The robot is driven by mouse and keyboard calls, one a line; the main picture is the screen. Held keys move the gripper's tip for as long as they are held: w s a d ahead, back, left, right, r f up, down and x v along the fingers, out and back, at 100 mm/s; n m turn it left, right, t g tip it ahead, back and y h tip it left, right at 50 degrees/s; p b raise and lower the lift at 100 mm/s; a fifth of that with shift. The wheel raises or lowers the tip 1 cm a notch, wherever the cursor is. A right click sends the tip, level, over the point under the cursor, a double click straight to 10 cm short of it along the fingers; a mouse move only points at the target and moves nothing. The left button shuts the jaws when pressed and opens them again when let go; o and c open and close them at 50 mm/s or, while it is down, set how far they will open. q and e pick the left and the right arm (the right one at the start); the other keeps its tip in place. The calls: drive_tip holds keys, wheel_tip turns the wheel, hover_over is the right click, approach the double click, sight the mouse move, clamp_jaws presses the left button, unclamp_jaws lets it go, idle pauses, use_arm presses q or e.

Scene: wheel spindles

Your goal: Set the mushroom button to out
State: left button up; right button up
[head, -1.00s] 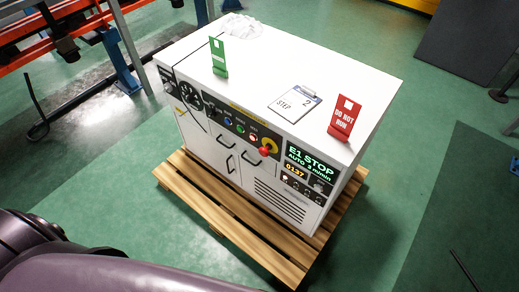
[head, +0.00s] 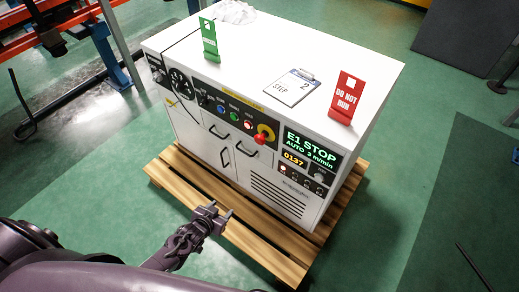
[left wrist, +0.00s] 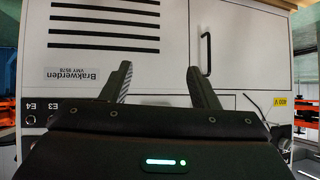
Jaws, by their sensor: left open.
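The mushroom button (head: 260,139) is a red knob on a yellow round plate (head: 266,131) on the front panel of the white cabinet (head: 300,60). At this size I cannot tell whether it is in or out. My left gripper (head: 221,209) is open and empty, in front of the cabinet and lower in the picture than the button, apart from it. In the left wrist view its two fingers (left wrist: 158,70) stand apart before the cabinet front with its vent slots (left wrist: 104,22); the button is not seen there. My right gripper is not in view.
The panel's display (head: 310,150) reads E1 STOP. Coloured buttons (head: 233,117) and a handwheel (head: 181,83) sit left of the mushroom button. A green sign (head: 210,40), a clipboard (head: 291,87) and a red sign (head: 347,97) are on top. A wooden pallet (head: 262,248) lies underneath.

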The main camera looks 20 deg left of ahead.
use_arm(q)
drive_tip(key=w+d+r+t+h+b, duration=0.2)
drive_tip(key=w+d+r+t+b, duration=0.15)
drive_tip(key=w+r, duration=0.7)
drive_tip(key=m+t+h+b, duration=0.1)
drive_tip(key=m+t+h, duration=0.1)
drive_tip(key=t+h, duration=0.1)
approach(258, 140)
drive_tip(key=x, duration=0.3)
drive_tip(key=b+x, duration=0.1)
drive_tip(key=x, duration=0.5)
drive_tip(key=shift+w+d+f, duration=0.1)
drive_tip(key=shift+w+d, duration=0.05)
drive_tip(key=shift+w, duration=0.2)
drive_tip(key=shift+w+d, duration=0.15)
drive_tip(key=shift+w, duration=0.35)
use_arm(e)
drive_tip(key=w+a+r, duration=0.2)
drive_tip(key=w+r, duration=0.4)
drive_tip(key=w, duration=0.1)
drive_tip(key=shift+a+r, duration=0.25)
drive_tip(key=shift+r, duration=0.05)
